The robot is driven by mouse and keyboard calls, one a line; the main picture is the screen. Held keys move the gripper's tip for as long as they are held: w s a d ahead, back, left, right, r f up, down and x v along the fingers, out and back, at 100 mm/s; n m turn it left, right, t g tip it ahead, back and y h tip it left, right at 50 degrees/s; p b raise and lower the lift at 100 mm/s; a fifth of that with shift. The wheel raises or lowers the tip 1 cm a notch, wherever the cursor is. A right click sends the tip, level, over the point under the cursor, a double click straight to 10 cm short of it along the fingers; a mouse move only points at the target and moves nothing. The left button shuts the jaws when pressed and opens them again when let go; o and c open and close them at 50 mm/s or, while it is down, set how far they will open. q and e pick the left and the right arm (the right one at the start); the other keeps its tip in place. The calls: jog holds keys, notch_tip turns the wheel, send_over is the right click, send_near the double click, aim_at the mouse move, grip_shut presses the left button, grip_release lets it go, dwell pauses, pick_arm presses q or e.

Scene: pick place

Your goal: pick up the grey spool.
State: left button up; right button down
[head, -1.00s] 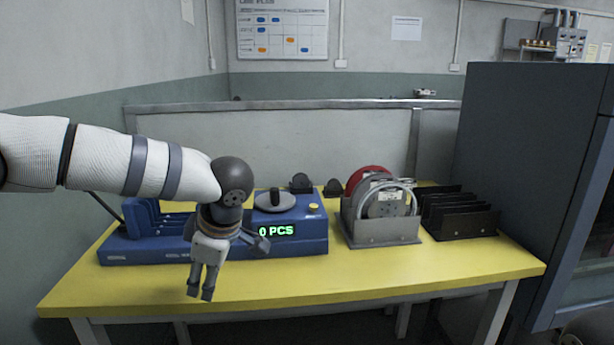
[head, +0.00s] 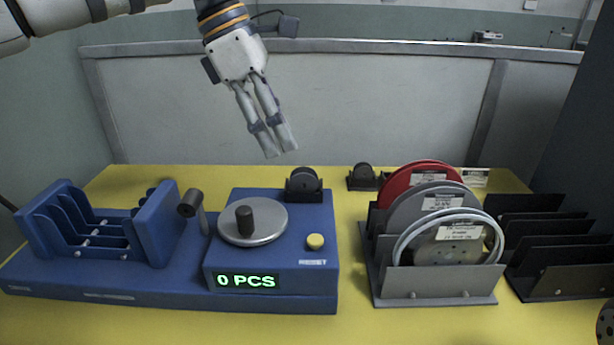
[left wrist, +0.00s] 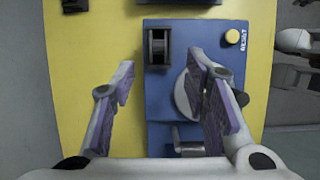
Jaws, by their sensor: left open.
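The grey spool (head: 400,209) stands upright in the middle of a grey metal rack (head: 440,289), between a red spool (head: 400,175) behind it and a pale-rimmed spool (head: 450,245) in front. The front spool hides much of it. My left gripper (head: 280,153) is open and empty, high to the left of the rack, with its fingers pointing down. In the left wrist view its spread fingers (left wrist: 162,63) are over the blue counting machine (left wrist: 166,80); the grey spool does not show there. My right gripper is not in view.
The blue machine has a round metal plate with a black knob (head: 245,220), a yellow button (head: 315,242) and a slotted blue holder (head: 100,230). An empty black rack (head: 560,280) stands right of the spools. A dark cabinet borders the right side.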

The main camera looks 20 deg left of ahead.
aim_at(304, 170)
pick_arm(q)
jog(key=x, duration=0.6)
jog(key=shift+w+d+f, duration=0.2)
jog(key=shift+d+f, duration=0.05)
jog(key=shift+d, duration=0.2)
jog(key=shift+c, duration=0.6)
grip_shut()
jog(key=shift+r, duration=0.1)
